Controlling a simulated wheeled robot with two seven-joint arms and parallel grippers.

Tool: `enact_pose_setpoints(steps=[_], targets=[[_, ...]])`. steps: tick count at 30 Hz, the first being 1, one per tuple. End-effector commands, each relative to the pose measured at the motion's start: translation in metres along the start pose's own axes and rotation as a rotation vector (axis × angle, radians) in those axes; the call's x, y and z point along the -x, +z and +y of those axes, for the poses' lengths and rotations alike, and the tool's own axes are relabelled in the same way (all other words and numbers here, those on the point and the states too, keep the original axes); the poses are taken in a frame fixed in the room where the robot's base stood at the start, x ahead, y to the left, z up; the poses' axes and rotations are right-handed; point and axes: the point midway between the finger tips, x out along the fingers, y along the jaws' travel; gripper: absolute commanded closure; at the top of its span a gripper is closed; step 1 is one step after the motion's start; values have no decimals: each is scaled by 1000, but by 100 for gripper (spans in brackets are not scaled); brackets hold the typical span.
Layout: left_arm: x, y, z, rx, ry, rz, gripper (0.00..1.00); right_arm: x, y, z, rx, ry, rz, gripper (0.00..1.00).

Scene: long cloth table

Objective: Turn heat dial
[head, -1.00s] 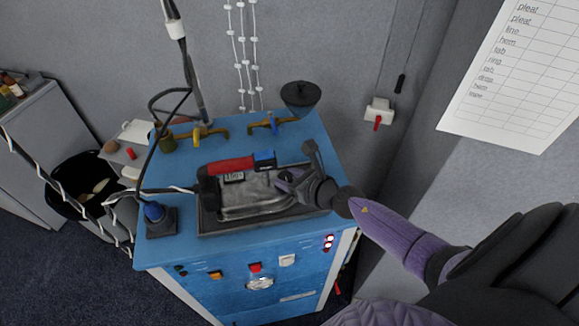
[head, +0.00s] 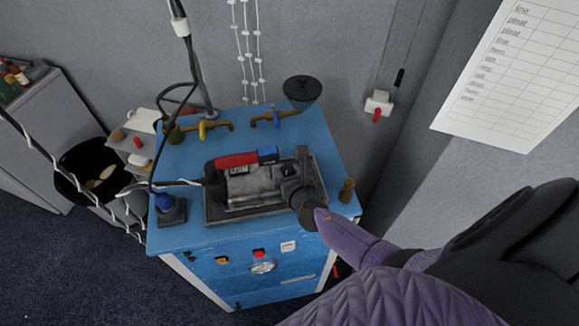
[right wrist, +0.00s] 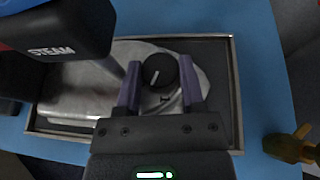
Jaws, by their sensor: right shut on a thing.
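The heat dial (right wrist: 157,72) is a round black knob with a white pointer line, on top of the grey metal iron (right wrist: 85,92). In the right wrist view the purple fingers of my right gripper (right wrist: 160,66) stand on either side of the dial and are shut on it. In the head view my right gripper (head: 292,180) is over the right end of the iron (head: 250,188), and it hides the dial there. The iron has a red handle (head: 235,160) with a blue end, and rests in a dark tray (head: 214,217). My left gripper is not in view.
A black funnel (head: 301,90) stands behind. A cable runs in from the left. A black bin (head: 85,170) is at the left.

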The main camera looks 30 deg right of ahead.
Motion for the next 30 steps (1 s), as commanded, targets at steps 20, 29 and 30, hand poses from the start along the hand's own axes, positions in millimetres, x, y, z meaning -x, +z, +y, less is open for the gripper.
enact_pose_setpoints(steps=[20,29,30], targets=[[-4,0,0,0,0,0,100,-2,0,6,-176,-419,-11,100],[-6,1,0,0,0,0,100,-2,1,6,-196,-468,-13,100],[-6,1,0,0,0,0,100,-2,1,6,-197,-471,-13,100]])
